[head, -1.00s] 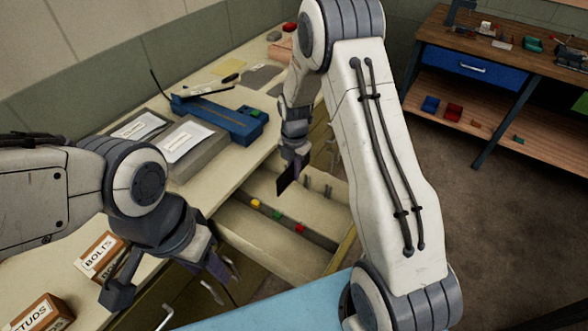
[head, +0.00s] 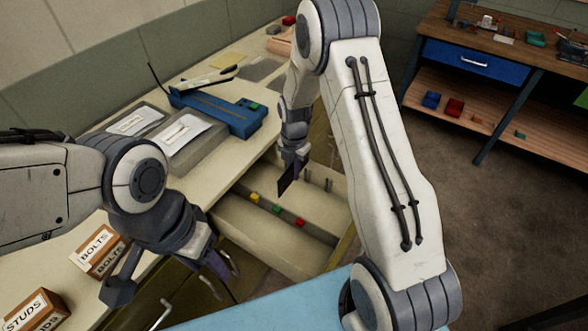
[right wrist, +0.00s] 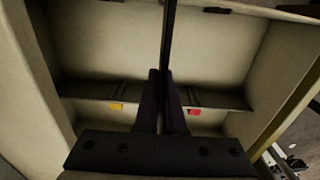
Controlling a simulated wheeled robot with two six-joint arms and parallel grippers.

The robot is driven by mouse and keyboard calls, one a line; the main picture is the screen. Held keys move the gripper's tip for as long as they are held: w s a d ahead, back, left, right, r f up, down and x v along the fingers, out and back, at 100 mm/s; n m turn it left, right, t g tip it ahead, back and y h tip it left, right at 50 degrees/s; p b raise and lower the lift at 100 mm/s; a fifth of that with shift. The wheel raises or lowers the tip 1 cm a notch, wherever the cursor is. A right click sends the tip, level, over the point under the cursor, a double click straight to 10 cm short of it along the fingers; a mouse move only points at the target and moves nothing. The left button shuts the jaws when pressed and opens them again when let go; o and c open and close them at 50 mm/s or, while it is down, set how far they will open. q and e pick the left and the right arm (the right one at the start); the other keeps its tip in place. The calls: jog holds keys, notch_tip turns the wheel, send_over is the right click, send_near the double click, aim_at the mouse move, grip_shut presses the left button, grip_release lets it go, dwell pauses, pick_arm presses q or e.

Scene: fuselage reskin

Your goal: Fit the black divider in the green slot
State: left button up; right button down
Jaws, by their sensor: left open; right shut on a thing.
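The black divider (head: 286,181) is a thin dark plate in my right gripper (head: 292,160), which is shut on it above the open drawer (head: 325,210). In the right wrist view the divider (right wrist: 168,35) shows nearly edge-on, beyond the closed fingers (right wrist: 161,78). The green marker (head: 277,208) of the slot sits between a yellow marker (head: 255,198) and a red marker (head: 299,222). In the right wrist view the fingers hide the green one; yellow (right wrist: 116,107) and red (right wrist: 194,112) show on either side. My left gripper (head: 224,276) is open and empty, near the drawer's front.
Boxes labelled BOLTS (head: 97,250) and STUDS (head: 38,308) stand at the lower left. A wooden workbench (head: 515,75) stands at the back right.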

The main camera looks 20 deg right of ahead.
aim_at(294, 198)
jog(key=shift+f+b, duration=0.6)
jog(key=shift+f, duration=0.65)
jog(key=shift+p, duration=0.35)
dwell(0.6)
jog(key=shift+f+b, duration=2.65)
jog(key=shift+f, duration=1.25)
jog(key=c, duration=0.9)
grip_release()
jog(key=shift+c, duration=0.2)
jog(key=shift+r, duration=0.1)
notch_tip(294, 198, up, 10)
jog(key=shift+r, duration=0.2)
